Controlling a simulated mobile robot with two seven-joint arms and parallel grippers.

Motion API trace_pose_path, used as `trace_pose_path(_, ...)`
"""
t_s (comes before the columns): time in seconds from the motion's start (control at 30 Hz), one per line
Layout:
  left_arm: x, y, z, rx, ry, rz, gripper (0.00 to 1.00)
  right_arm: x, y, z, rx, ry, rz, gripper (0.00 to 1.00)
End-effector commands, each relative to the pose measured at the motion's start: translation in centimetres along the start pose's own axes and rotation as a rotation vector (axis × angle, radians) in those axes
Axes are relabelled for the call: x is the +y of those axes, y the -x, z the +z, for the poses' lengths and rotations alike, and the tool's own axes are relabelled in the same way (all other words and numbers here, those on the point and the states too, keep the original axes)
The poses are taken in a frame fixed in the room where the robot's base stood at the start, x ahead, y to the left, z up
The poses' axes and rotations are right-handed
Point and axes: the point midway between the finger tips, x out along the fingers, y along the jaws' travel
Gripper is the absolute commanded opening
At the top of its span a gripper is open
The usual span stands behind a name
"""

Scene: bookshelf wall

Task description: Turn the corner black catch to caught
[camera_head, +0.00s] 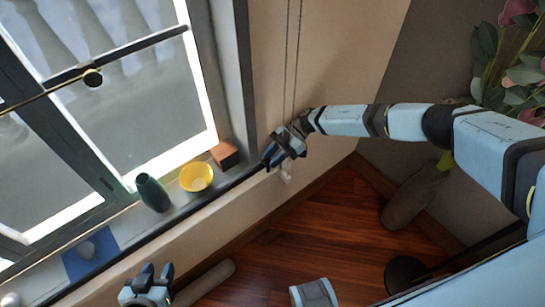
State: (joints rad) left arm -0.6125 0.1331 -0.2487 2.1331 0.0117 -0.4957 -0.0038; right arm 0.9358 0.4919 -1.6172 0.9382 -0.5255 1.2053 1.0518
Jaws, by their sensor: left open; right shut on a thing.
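My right gripper (268,157) reaches in from the right and is shut at the corner end of the window sill, beside the hanging cords. Its fingers cover what they hold, which seems to be the corner black catch; its shape and turn cannot be made out. My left gripper (157,268) is at the bottom left, open and empty, with its fingers pointing up toward the sill. It is well apart from the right gripper.
On the sill stand a dark green vase (153,193), a yellow bowl (196,177) and a brown block (224,154). Cords (291,60) hang by the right gripper. The wooden floor (300,245) is partly clear.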

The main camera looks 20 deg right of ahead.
Motion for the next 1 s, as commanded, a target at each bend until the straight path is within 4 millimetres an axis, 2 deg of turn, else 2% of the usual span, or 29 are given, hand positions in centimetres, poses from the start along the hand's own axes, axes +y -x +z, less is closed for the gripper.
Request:
trace_pose_path(0.13, 0.0, 0.0, 0.1, -0.002, 0.000, 0.000, 0.40, 0.0, -0.2, -0.1, 0.002, 0.001, -0.002, 0.03)
trace_pose_path(0.17, 0.0, -0.1, 0.1, -0.002, 0.001, 0.001, 0.40, 0.0, -0.2, -0.1, 0.002, 0.001, -0.002, 0.29)
trace_pose_path(0.23, 0.0, -0.1, 0.2, -0.003, 0.001, 0.001, 0.40, 0.0, -0.2, -0.1, 0.002, 0.000, -0.002, 0.45)
trace_pose_path(0.27, 0.0, -0.1, 0.2, -0.003, 0.001, 0.001, 0.40, 0.0, -0.2, -0.1, 0.002, 0.000, -0.002, 0.49)
trace_pose_path(0.53, 0.1, -0.1, 0.2, -0.003, 0.002, 0.001, 0.40, 0.0, 0.0, 0.0, 0.001, 0.000, 0.000, 0.49)
trace_pose_path(0.67, 0.1, -0.1, 0.2, -0.003, 0.003, 0.001, 0.40, 0.0, 1.0, 0.0, -0.001, 0.000, 0.003, 0.49)
trace_pose_path(0.77, 0.1, -0.1, 0.2, -0.003, 0.003, 0.001, 0.40, 0.1, 2.7, 0.0, -0.001, 0.000, 0.003, 0.49)
trace_pose_path(1.0, 0.1, -0.2, 0.4, -0.003, 0.002, 0.001, 0.40, 0.0, 8.2, 0.1, 0.000, 0.000, 0.003, 0.49)
